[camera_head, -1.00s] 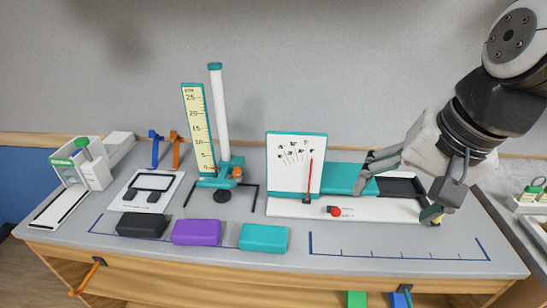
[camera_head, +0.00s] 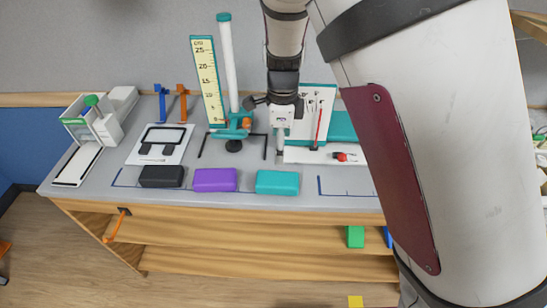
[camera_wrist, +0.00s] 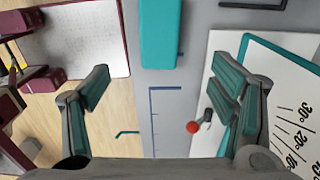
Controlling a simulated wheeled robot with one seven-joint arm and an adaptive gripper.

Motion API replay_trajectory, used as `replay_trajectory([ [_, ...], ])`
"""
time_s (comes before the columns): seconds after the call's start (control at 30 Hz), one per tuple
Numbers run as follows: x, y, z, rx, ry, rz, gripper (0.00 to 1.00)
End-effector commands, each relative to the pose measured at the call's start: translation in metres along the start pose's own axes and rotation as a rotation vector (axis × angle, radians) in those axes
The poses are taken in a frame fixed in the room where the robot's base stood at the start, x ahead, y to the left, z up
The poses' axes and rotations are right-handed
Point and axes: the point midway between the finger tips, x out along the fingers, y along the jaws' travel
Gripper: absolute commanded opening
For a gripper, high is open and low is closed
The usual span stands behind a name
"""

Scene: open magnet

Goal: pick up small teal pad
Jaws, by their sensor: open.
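The small teal pad (camera_head: 277,183) lies flat at the front of the bench, right of a purple pad (camera_head: 215,180) and a black pad (camera_head: 161,176). My gripper (camera_head: 281,137) points down behind the teal pad in the head view, close to the stand and the angle board. In the wrist view my gripper (camera_wrist: 165,85) is open and empty, its two fingers wide apart. The teal pad (camera_wrist: 160,32) also shows there at the top centre, beyond the fingertips and not touched by them.
The stand with a white tube (camera_head: 229,75) and ruler rises left of my gripper. The angle board (camera_head: 318,110) and a red knob (camera_head: 341,157) are to the right. A green block (camera_head: 355,237) sits on the shelf below.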

Motion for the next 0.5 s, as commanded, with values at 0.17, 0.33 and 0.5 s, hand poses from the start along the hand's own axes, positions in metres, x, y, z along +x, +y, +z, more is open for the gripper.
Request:
replay_trajectory([
  [0.17,0.017,-0.001,0.001,0.017,0.009,0.0,0.78],
  [0.33,0.05,-0.001,0.0,0.016,0.009,0.002,0.78],
  [0.5,0.077,-0.001,0.0,0.015,0.008,0.0,0.78],
])
